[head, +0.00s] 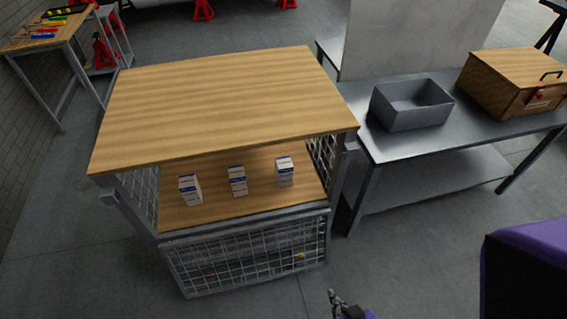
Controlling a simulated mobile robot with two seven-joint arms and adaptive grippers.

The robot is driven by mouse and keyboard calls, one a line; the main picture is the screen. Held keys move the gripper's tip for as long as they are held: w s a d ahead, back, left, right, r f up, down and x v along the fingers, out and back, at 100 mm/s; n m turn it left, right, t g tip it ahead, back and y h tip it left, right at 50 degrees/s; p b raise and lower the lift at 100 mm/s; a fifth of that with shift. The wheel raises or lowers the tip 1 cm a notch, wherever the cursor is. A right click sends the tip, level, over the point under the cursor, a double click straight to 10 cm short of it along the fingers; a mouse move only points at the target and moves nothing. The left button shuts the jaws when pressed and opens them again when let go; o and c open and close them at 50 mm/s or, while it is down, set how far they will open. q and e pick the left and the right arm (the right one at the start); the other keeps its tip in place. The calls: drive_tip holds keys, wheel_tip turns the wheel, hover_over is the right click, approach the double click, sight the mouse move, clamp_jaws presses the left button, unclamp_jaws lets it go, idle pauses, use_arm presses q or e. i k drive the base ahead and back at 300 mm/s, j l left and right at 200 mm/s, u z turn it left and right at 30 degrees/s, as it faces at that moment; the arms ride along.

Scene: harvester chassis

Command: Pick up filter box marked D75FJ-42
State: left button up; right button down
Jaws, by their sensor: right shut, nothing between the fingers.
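Three small white filter boxes with blue bands stand upright in a row on the wooden middle shelf of a wire-sided cart: a left box (190,190), a middle box (237,181) and a right box (285,172). Their markings are too small to read, so I cannot tell which is D75FJ-42. My right gripper (335,297) is at the bottom edge, low in front of the cart and to its right. It is shut and empty, well apart from the boxes. My left gripper is not in view.
The cart's wooden top (220,100) overhangs the shelf. A wire-mesh basket (250,255) is below it. A metal table (400,145) at right holds a grey bin (411,104) and a wooden box (515,80). Open floor lies in front. A tool table (45,45) stands far left.

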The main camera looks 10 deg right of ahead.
sight(285, 167)
drive_tip(key=k+z, duration=0.45)
drive_tip(key=i+z, duration=0.1)
drive_tip(key=z, duration=0.3)
drive_tip(key=j+z, duration=0.1)
drive_tip(key=z, duration=0.3)
drive_tip(key=i+j+z, duration=0.1)
drive_tip(key=z, duration=0.3)
drive_tip(key=i+j+z, duration=0.1)
drive_tip(key=z, duration=0.25)
drive_tip(key=i+j, duration=0.15)
drive_tip(key=j, duration=0.2)
drive_tip(key=i+j, duration=0.1)
drive_tip(key=j, duration=0.3)
drive_tip(key=i+j, duration=0.15)
drive_tip(key=j, duration=0.2)
drive_tip(key=i+j+z, duration=0.1)
drive_tip(key=j, duration=0.25)
